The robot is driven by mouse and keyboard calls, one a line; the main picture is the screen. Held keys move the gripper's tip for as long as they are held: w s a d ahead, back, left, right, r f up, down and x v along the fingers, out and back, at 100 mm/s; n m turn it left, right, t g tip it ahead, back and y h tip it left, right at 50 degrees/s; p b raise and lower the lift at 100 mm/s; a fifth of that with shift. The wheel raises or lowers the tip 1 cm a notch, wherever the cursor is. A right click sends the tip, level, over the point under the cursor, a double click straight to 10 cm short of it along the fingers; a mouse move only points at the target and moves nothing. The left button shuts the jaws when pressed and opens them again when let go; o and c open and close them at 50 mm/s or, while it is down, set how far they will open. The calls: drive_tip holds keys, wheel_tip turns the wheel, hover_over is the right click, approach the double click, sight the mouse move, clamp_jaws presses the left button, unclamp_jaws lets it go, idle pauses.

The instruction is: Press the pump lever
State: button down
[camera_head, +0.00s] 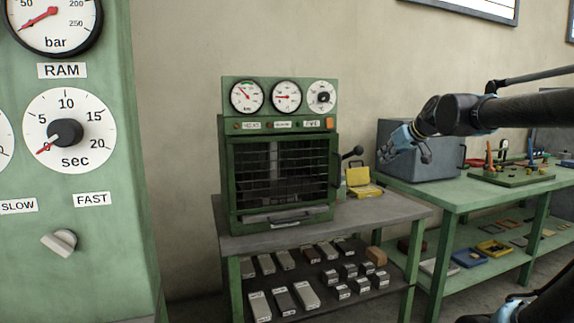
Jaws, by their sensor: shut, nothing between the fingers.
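A short dark lever with a ball knob (353,153) sticks out from the right side of a green caged press (280,180). It looks like the pump lever; no label on it can be read. The press stands on a grey-topped table and has gauges on its top panel. My gripper (390,154) is to the right of the knob, apart from it in the picture, with my arm reaching in from the right edge. The gripper looks shut and empty. The base of the lever is partly hidden beside the cage.
A yellow case (362,182) lies open below the lever. A grey metal box (440,163) stands on the green bench (455,196) behind my gripper. Metal blocks (305,296) fill the lower shelf. A large green control panel (105,250) stands at the near left.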

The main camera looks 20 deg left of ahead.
drive_tip(key=w+a+r+g, duration=0.1)
drive_tip(key=w+r, duration=0.2)
drive_tip(key=r, duration=0.5)
drive_tip(key=w+a+r+g, duration=0.1)
drive_tip(key=w+r, duration=0.3)
drive_tip(key=r, duration=0.4)
drive_tip(key=shift+a+m+g, duration=0.3)
drive_tip(key=shift+a+m, duration=0.1)
drive_tip(key=shift+a, duration=0.2)
drive_tip(key=shift+w+a+f, duration=0.1)
drive_tip(key=shift+w, duration=0.05)
drive_tip(key=x, duration=0.3)
drive_tip(key=f+x, duration=0.1)
drive_tip(key=x, duration=0.3)
drive_tip(key=s+d+x, duration=0.1)
drive_tip(key=x, duration=0.3)
drive_tip(key=shift+a+f, duration=0.15)
drive_tip(key=shift+f, duration=0.75)
drive_tip(key=shift+s+f, duration=0.1)
drive_tip(key=shift+f, duration=0.2)
drive_tip(key=s+d+f+t+y, duration=0.1)
drive_tip(key=s+f, duration=0.1)
drive_tip(key=f, duration=0.5)
drive_tip(key=s+d+f+t+y, duration=0.1)
drive_tip(key=s+d+f, duration=0.1)
drive_tip(key=f, duration=0.5)
drive_tip(key=shift+d+f+t, duration=0.25)
drive_tip(key=shift+f+t, duration=0.05)
drive_tip(key=shift+t, duration=0.1)
